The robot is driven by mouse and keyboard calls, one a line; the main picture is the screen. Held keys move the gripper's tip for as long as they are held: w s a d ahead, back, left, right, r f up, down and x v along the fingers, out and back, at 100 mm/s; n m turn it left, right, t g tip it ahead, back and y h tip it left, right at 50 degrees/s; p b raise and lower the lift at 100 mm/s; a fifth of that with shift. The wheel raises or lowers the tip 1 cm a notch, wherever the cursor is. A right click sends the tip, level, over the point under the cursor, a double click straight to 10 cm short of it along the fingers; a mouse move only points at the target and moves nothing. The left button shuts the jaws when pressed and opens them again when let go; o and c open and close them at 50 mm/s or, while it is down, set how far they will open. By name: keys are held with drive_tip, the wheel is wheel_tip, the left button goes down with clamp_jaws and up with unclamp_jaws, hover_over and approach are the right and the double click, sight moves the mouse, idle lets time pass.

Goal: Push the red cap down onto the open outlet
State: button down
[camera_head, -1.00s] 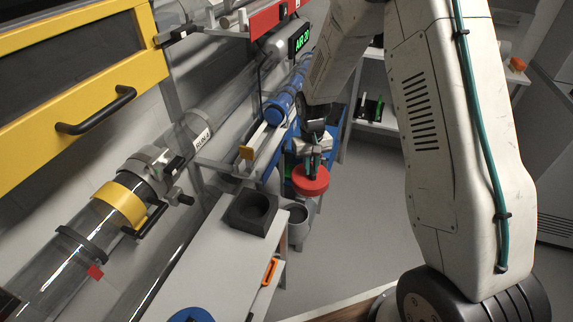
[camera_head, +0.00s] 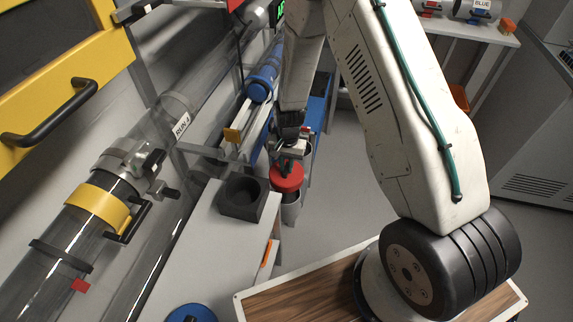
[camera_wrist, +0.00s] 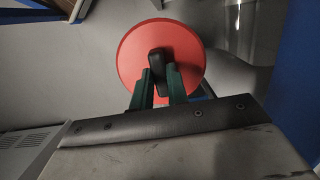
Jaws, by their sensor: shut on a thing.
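The red cap (camera_head: 287,178) is a round disc with a dark knob (camera_wrist: 157,62) at its centre. My gripper (camera_head: 287,155) is shut on that knob; its green fingertips (camera_wrist: 159,76) pinch it in the wrist view. The cap (camera_wrist: 185,45) faces the wrist camera. In the head view, a grey cylinder (camera_head: 291,212) shows just below the cap, and the cap overlaps its upper end. Its mouth is hidden. I cannot tell whether cap and cylinder touch, or whether this cylinder is the open outlet.
A black block with a round hole (camera_head: 242,199) sits on the grey bench (camera_head: 215,247) left of the cap. A clear tube with a yellow collar (camera_head: 97,207) and a yellow-framed cabinet (camera_head: 95,28) are at left. Open floor (camera_head: 340,205) lies right of the cap.

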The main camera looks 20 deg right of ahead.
drive_tip(key=shift+f, duration=5.8)
drive_tip(key=shift+f, duration=0.2)
drive_tip(key=c, duration=1.3)
unclamp_jaws()
drive_tip(key=shift+w+d+r, duration=0.15)
drive_tip(key=shift+w+r, duration=0.05)
drive_tip(key=shift+r, duration=1.75)
drive_tip(key=shift+w+d+r, duration=0.1)
drive_tip(key=shift+w+r, duration=0.05)
drive_tip(key=shift+r, duration=1.8)
